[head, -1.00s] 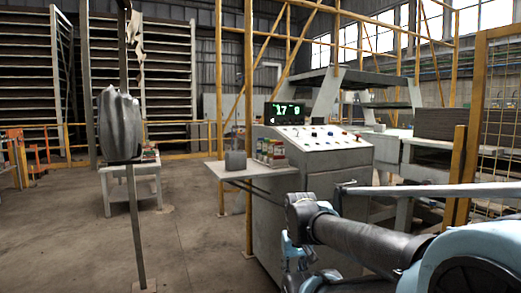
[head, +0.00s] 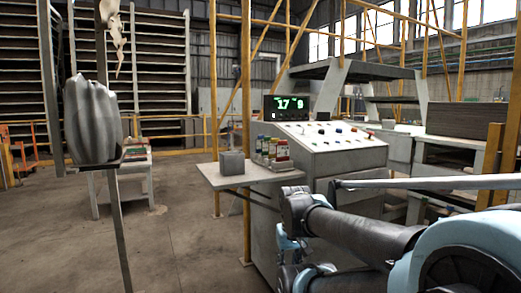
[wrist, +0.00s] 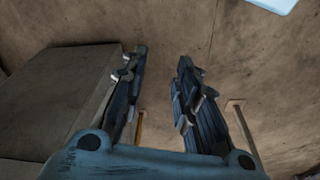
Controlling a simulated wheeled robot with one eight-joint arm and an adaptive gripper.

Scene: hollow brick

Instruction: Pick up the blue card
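I cannot make out a blue card in the head view. In the wrist view a pale blue edge shows at the top right; I cannot tell whether it is a card or part of my own body. My gripper (wrist: 163,58) is open and empty in the wrist view, its fingers apart above the bare floor. In the head view my arm reaches in from the lower right, and its end is low in front of the console and hard to make out.
A grey console (head: 330,150) with buttons and a green display (head: 289,107) stands ahead. Its side shelf (head: 235,178) bears a grey block (head: 232,163) and several small containers (head: 272,150). A post with a grey wrapped bundle (head: 92,120) stands left. Floor between is clear.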

